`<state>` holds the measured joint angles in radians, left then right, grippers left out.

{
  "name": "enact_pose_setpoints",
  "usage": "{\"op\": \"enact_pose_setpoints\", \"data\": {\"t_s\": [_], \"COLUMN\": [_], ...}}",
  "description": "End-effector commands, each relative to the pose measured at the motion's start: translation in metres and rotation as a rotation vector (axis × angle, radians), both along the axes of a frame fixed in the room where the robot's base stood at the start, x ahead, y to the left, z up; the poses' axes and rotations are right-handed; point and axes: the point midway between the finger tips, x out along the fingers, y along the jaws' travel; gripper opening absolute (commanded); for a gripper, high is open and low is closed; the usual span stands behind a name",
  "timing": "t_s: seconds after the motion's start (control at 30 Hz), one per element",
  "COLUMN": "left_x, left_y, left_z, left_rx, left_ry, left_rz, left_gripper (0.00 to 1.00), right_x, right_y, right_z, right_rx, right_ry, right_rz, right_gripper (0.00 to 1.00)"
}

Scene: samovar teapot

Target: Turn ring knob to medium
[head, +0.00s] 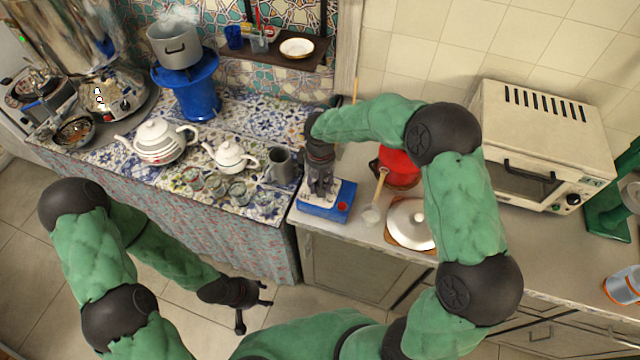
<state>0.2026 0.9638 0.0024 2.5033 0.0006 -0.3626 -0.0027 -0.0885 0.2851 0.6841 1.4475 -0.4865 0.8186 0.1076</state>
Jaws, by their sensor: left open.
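My left gripper (255,307) is open and empty, low in front of the cabinets.
A toaster oven (540,140) is farther right. Teapots (155,142) (231,158), cups and a grey mug (280,166) are on the tiled counter to the left.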

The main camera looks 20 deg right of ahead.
Motion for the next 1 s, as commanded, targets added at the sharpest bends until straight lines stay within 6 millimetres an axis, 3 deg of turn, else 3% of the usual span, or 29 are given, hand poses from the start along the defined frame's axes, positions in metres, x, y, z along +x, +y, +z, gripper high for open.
{"op": "enact_pose_setpoints", "data": {"t_s": [0.33,0.83,0.87,0.9,0.93,1.0], "left_x": [0.0000,0.0000,0.0000,0.0000,0.0000,0.0000], "left_y": [0.0000,0.0000,0.0000,0.0000,0.0000,0.0000], "left_z": [-0.0051,-0.0054,-0.0054,-0.0054,-0.0054,-0.0054], "left_rx": [0.000,0.000,0.000,0.000,0.000,0.000], "left_ry": [0.000,0.000,0.000,0.000,0.000,0.000], "left_rz": [0.000,0.000,0.000,0.000,0.000,0.000], "left_gripper": [0.49,0.49,0.49,0.49,0.49,0.49], "right_x": [-0.0006,-0.0005,-0.0005,-0.0005,-0.0005,-0.0004], "right_y": [0.0003,0.0003,0.0003,0.0003,0.0003,0.0003], "right_z": [-0.0009,-0.0006,-0.0006,-0.0006,-0.0006,-0.0005], "right_rx": [-0.001,0.000,0.000,0.000,0.000,0.000], "right_ry": [0.002,0.001,0.001,0.001,0.001,0.001], "right_rz": [-0.125,-0.142,-0.142,-0.142,-0.142,-0.142], "right_gripper": [0.07,0.07,0.43,0.54,0.62,0.63]}}
